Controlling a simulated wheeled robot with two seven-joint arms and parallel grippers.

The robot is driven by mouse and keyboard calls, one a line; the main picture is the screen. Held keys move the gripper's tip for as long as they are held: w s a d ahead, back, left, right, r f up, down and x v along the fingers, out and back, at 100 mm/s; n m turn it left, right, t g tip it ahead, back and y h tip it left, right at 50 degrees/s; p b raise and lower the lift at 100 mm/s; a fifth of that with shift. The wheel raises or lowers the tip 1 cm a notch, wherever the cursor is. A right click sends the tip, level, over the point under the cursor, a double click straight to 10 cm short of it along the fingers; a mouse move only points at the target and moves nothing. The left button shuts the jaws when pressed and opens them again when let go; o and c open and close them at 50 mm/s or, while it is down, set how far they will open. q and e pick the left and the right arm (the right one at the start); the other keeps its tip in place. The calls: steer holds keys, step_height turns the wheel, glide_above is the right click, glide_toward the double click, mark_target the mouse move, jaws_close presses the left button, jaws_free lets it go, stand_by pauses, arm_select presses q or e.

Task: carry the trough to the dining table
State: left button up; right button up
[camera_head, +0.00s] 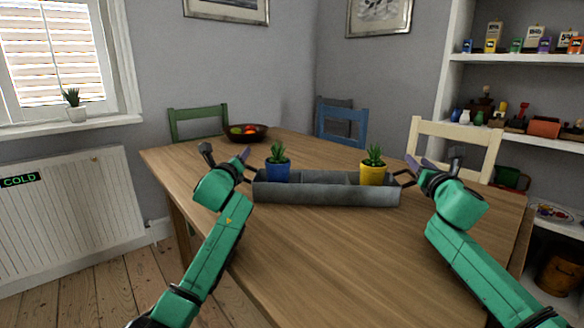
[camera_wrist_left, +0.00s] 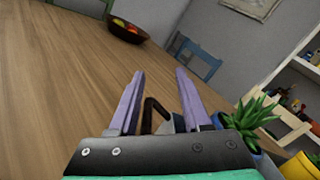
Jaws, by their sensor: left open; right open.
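The grey trough (camera_head: 325,193) stands level on the wooden dining table (camera_head: 330,240). It holds a blue pot (camera_head: 278,172) with a green plant at its left end and a yellow pot (camera_head: 372,175) with a plant towards its right end. My left gripper (camera_head: 241,161) is at the trough's left end; in the left wrist view its spread purple fingers (camera_wrist_left: 160,82) have the dark handle (camera_wrist_left: 150,112) between them, not clamped. My right gripper (camera_head: 414,166) is open at the right-end handle (camera_head: 404,177); its exact contact with it cannot be told.
A dark fruit bowl (camera_head: 246,133) stands at the table's back left. A green chair (camera_head: 198,122), a blue chair (camera_head: 342,122) and a cream chair (camera_head: 455,145) stand around the table. Shelves (camera_head: 515,65) are at the right. The table's front is clear.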

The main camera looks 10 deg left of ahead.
steer(key=f, duration=0.3)
steer(key=shift+a+f+g, duration=0.3)
steer(key=shift+a+f, duration=0.05)
steer(key=shift+s+a, duration=0.2)
steer(key=shift+s, duration=0.05)
steer(key=shift+s+r, duration=0.25)
steer(key=shift+s, duration=0.35)
steer(key=shift+s+r, duration=0.25)
steer(key=shift+s, duration=0.35)
arm_select(q)
steer(key=s, duration=0.8)
steer(key=shift+d+f, duration=0.25)
steer(key=shift+d, duration=0.05)
arm_select(e)
steer(key=s, duration=0.1)
steer(key=s+d+r, duration=0.1)
steer(key=s, duration=0.1)
steer(key=s+r, duration=0.1)
steer(key=s, duration=0.1)
steer(key=shift+s+d, duration=0.1)
steer(key=shift+d, duration=0.3)
